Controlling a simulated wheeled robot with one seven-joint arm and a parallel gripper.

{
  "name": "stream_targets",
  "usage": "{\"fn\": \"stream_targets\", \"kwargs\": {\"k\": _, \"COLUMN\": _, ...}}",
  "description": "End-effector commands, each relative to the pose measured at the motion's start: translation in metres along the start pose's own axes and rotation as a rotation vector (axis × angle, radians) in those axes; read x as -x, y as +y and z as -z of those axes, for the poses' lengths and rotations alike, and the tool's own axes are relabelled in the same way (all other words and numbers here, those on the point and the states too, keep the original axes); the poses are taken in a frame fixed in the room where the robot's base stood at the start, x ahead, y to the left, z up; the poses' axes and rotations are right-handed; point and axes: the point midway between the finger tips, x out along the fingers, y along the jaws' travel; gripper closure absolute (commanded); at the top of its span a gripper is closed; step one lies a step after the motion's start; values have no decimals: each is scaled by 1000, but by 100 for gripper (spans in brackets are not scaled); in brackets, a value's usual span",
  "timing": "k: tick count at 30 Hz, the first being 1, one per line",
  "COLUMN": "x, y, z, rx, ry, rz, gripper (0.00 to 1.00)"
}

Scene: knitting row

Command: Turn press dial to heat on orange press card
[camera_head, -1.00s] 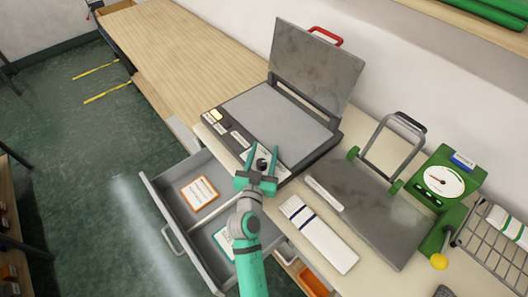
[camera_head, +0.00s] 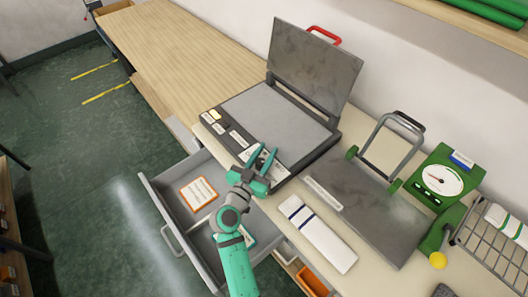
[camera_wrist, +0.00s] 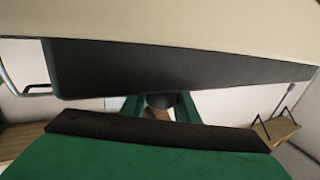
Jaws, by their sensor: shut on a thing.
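The grey press (camera_head: 275,118) stands on the counter with its lid raised. Its dial is on the front panel. My green gripper (camera_head: 263,160) is at that panel, its fingers closed around the dial, which they mostly hide in the head view. In the wrist view the dark dial (camera_wrist: 160,101) shows between the two green fingers, below the press's dark edge (camera_wrist: 180,66). The dial's setting cannot be read. The orange-bordered press card (camera_head: 198,192) lies flat in the open grey drawer below the press; its print is too small to read.
A teal-edged card (camera_head: 247,236) also lies in the drawer, partly behind my arm. A folded white cloth with dark stripes (camera_head: 318,234), a flat grey plate with a handle (camera_head: 365,210) and a green dial scale (camera_head: 444,181) stand to the right. The wooden counter at left is clear.

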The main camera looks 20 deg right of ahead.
Motion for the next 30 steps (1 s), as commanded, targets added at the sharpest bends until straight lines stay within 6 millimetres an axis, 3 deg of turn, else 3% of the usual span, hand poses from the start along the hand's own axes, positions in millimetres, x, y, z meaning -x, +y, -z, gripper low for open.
{"fn": "stream_targets", "kwargs": {"k": 18, "x": 5, "y": 18, "z": 1, "rx": 0, "ry": 2, "rz": -556, "gripper": 95}}
{"fn": "stream_targets", "kwargs": {"k": 30, "x": 11, "y": 26, "z": 0, "rx": 1, "ry": 0, "rz": -767, "gripper": 95}}
